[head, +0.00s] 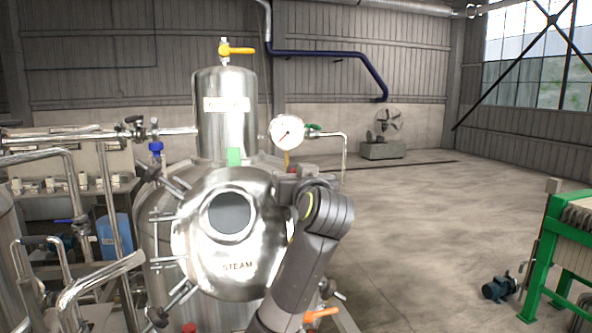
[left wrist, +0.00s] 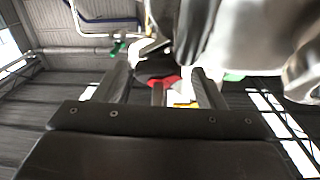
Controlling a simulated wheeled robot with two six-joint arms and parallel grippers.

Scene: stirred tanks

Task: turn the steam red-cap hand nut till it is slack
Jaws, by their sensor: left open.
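The steel tank with the round lid marked STEAM (head: 238,268) stands left of centre in the head view. The red cap of a hand nut (head: 306,168) shows at the lid's upper right edge, partly hidden behind my left arm. In the left wrist view the red cap (left wrist: 165,82) lies between the fingers of my left gripper (left wrist: 160,82), with a dark part beside it. The left gripper is open; I cannot tell whether a finger touches the cap. In the head view my left wrist hides most of this gripper. My right gripper is not in view.
A pressure gauge (head: 287,132) and a green valve handle (head: 313,127) sit just above the arm. Other clamps with dark knobs (head: 188,210) ring the lid's left side. An orange handle (head: 321,314) is low beside the arm. Open floor lies to the right.

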